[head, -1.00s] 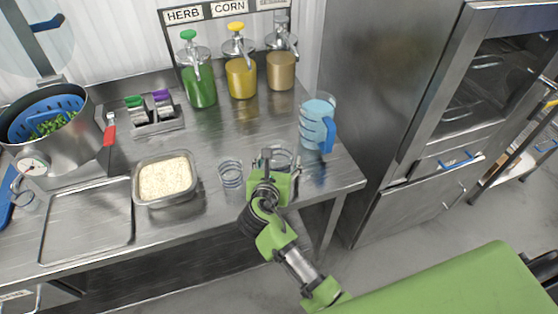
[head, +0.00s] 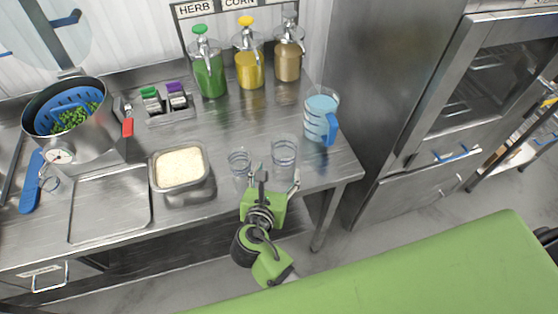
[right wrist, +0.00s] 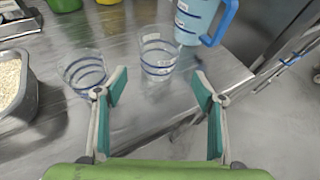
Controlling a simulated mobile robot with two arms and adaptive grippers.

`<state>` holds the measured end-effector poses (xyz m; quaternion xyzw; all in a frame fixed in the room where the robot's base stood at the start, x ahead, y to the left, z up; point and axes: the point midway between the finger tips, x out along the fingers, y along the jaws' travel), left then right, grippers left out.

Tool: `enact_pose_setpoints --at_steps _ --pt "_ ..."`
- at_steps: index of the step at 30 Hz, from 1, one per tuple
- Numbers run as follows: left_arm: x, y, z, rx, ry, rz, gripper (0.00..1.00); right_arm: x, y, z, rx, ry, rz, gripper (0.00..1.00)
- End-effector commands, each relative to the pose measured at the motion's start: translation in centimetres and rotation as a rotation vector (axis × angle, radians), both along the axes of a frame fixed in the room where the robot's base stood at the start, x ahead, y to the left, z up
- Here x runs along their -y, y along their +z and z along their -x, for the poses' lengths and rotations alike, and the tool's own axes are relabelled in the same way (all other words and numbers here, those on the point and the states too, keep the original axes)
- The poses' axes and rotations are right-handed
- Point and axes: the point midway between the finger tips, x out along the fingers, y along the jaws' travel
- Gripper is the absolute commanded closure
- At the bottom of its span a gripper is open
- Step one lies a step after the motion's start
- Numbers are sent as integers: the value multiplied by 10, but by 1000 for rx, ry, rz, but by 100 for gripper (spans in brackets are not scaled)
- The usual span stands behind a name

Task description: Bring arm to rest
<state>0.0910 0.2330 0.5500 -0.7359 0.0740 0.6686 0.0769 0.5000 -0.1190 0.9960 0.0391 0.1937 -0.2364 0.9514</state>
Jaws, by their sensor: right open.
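My right gripper (head: 274,178) is open and empty at the front edge of the steel table, just in front of two clear glasses with blue bands. The left glass (head: 239,164) and the right glass (head: 284,152) both stand upright. In the right wrist view the fingers (right wrist: 160,90) are spread wide, with the right glass (right wrist: 158,56) beyond the gap and the left glass (right wrist: 84,73) beyond the left finger. Neither glass is held. My left gripper is not in view.
A blue-handled measuring jug (head: 321,118) stands at the table's right end. A metal pan of rice (head: 184,192) and an empty tray (head: 110,207) lie to the left, near a pot with a blue strainer (head: 68,107). Sauce pump bottles (head: 210,75) stand at the back.

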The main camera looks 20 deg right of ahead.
Motion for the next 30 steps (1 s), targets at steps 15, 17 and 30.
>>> enact_pose_setpoints --at_steps 15,17,30 --pt "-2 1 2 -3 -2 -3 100 -2 1 2 1 1 -1 37" --pt "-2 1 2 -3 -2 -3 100 -2 1 2 1 1 -1 37" --pt "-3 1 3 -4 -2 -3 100 79 -47 83 94 -614 -801 37"
